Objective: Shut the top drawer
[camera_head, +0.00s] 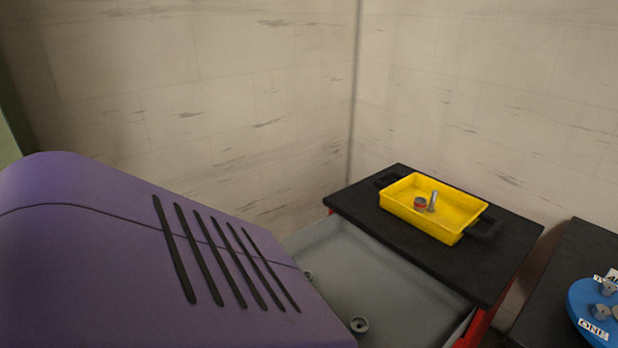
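The top drawer (370,268) is pulled open from a red cabinet with a black top (352,205). Its grey inside shows, with a small round grey part (359,325) near the bottom of the view and another small part (308,275) further left. A large purple vented surface close to the camera hides the drawer's left and front portion, so its front panel and handle cannot be seen. Neither of my grippers is in view, and I cannot tell whether either touches the drawer.
A yellow tray (412,219) with black handles stands on the cabinet top, holding a small red-and-grey part (420,203) and a metal pin (433,202). At right, a blue round piece (578,300) with labels and grey parts sits on another black surface (575,250). Pale walls stand behind.

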